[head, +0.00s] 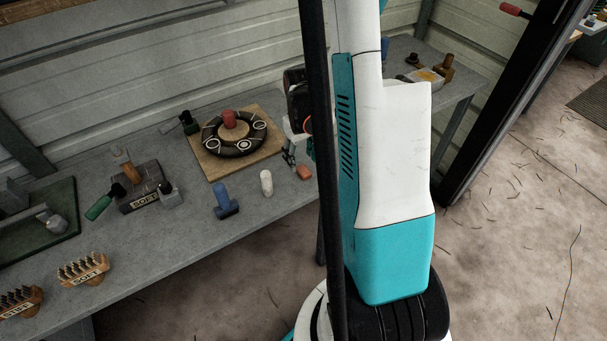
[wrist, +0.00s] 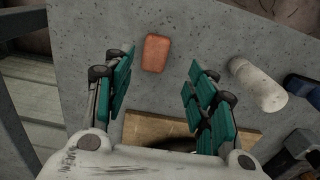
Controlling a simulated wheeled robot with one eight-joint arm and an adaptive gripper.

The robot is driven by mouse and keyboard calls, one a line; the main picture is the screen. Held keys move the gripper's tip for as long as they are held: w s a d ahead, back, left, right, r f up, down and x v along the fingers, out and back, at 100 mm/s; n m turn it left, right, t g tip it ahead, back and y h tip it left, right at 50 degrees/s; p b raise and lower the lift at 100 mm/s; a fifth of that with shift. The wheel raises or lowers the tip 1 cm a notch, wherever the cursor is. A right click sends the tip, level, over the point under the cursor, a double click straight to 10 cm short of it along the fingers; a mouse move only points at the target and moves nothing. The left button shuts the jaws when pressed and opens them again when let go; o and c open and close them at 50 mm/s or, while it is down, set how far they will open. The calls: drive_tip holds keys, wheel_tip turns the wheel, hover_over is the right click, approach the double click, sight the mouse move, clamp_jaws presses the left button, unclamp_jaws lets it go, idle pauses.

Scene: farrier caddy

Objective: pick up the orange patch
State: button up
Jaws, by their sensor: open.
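The orange patch (wrist: 156,53) is a small rounded block lying flat on the grey bench. In the wrist view it lies beyond my fingertips, nearly centred between them and a little to the left. In the head view the orange patch (head: 304,172) lies near the bench's front edge, just beside my arm. My gripper (wrist: 160,65) is open and empty, its two green-padded fingers spread apart. In the head view my gripper (head: 289,157) shows only in part beside the dark post, above the bench and left of the patch.
A wooden board (head: 238,170) with a dark ring (head: 234,133) lies behind. A dark post (head: 322,140) crosses the head view. Bare bench surrounds the patch.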

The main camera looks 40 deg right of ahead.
sight(304, 170)
drive_tip(key=shift+s+d+f+b, duration=0.15)
drive_tip(key=shift+f+b, duration=0.5)
drive_tip(key=shift+f, duration=0.7)
drive_tip(key=shift+w+d+f+b, duration=0.15)
drive_tip(key=shift+f+b, duration=0.5)
drive_tip(key=shift+f, duration=0.7)
drive_tip(key=shift+s, duration=0.15)
drive_tip(key=shift+c, duration=0.6)
drive_tip(key=c, duration=0.9)
